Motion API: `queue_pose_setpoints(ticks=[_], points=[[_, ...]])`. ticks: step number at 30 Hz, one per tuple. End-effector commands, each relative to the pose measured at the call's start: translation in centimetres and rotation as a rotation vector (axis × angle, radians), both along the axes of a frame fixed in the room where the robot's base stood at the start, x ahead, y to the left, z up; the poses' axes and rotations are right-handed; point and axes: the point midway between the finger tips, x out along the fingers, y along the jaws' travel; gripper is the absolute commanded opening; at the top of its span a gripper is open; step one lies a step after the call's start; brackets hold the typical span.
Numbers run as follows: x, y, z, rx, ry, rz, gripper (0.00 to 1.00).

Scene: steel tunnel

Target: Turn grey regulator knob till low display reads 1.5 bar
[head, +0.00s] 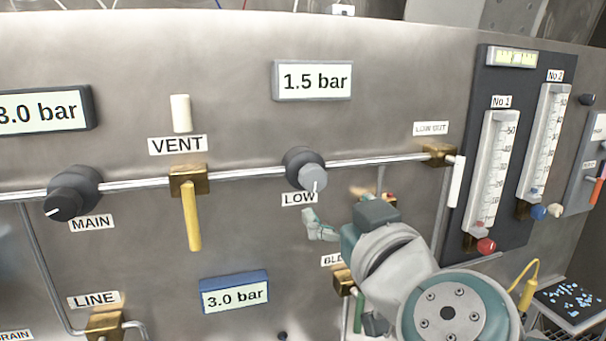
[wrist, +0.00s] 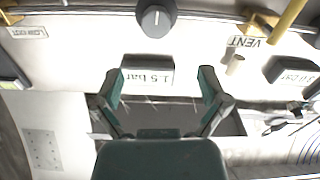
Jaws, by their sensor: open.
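The grey regulator knob (head: 313,177) sits on the panel's pipe above the LOW label (head: 299,198), with a white pointer line on its face. It also shows at the top of the wrist view (wrist: 154,19). The low display (head: 312,81) above the knob reads 1.5 bar; it shows upside down between the fingers in the wrist view (wrist: 147,72). My gripper (head: 321,226) is open and empty, below and apart from the knob in the head view. In the wrist view its two fingers (wrist: 160,78) are spread wide with the knob beyond their tips.
Left of the knob are the yellow VENT lever (head: 193,215) and the black MAIN knob (head: 70,195), under a display (head: 42,110) reading 3.0 bar. A blue-framed display (head: 235,293) also reads 3.0 bar. A LOW OUT valve (head: 439,154) and two gauge tubes stand right.

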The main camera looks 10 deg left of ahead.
Motion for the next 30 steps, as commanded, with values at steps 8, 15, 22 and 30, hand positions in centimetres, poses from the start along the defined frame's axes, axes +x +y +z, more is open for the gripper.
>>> queue_pose_setpoints(ticks=[8, 15, 22, 30], points=[[1.2, 1.0, -0.3, -0.008, -0.002, -0.003, 0.93], [2.4, 1.9, -0.3, -0.008, -0.002, 0.0, 0.93], [4.4, 3.0, -0.2, -0.007, -0.001, -0.002, 0.93], [7.8, 5.2, -0.4, -0.009, 0.001, -0.001, 0.93]])
